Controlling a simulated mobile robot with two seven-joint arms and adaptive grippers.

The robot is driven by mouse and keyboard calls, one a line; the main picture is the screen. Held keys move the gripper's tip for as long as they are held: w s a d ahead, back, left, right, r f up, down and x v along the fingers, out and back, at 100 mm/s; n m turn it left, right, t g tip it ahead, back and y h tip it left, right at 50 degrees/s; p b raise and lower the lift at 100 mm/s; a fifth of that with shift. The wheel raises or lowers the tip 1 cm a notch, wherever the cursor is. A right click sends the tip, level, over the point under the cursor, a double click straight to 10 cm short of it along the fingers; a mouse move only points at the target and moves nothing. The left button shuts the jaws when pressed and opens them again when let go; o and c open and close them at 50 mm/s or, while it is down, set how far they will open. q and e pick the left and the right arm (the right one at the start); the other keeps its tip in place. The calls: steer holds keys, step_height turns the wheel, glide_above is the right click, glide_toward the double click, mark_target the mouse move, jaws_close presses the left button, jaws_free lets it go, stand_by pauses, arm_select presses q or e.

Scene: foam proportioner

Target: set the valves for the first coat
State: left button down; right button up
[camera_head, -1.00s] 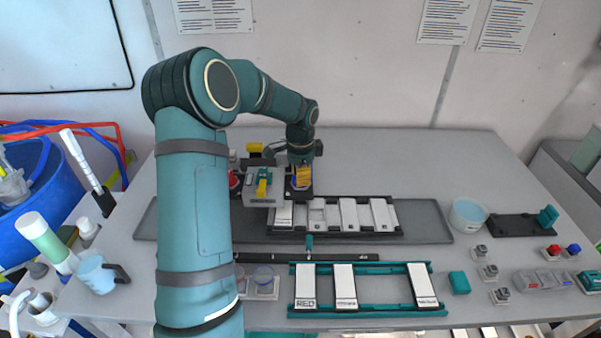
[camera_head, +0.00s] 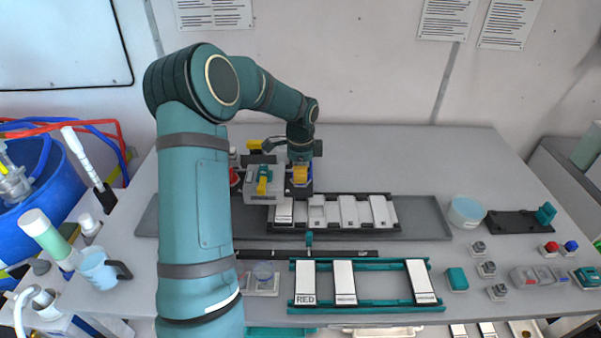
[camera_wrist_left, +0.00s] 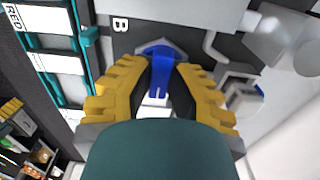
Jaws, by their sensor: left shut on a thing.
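My left gripper (camera_head: 301,176) is at the valve unit at the back of the bench, pointing down. In the left wrist view its yellow fingers (camera_wrist_left: 158,85) are closed around a blue valve handle (camera_wrist_left: 159,64) beside a plate marked "B". A grey box (camera_head: 262,187) with a teal-and-yellow handle (camera_head: 263,181) on top stands just left of the gripper. Part of the valve unit is hidden behind my arm. My right gripper is in neither view.
A dark rack with white plates (camera_head: 348,212) stands in front of the valves. A teal rack (camera_head: 370,305) holds white cards, one marked "RED". A clear tub (camera_head: 467,212), buttons and small blocks sit at the right. A jug (camera_head: 98,268) and a blue drum (camera_head: 40,200) are at the left.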

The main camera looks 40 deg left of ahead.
arm_select(q)
steer(key=c, duration=0.9)
jaws_free()
steer(key=shift+f, duration=0.1)
step_height(320, 180, up, 12)
steer(key=shift+r, duration=0.1)
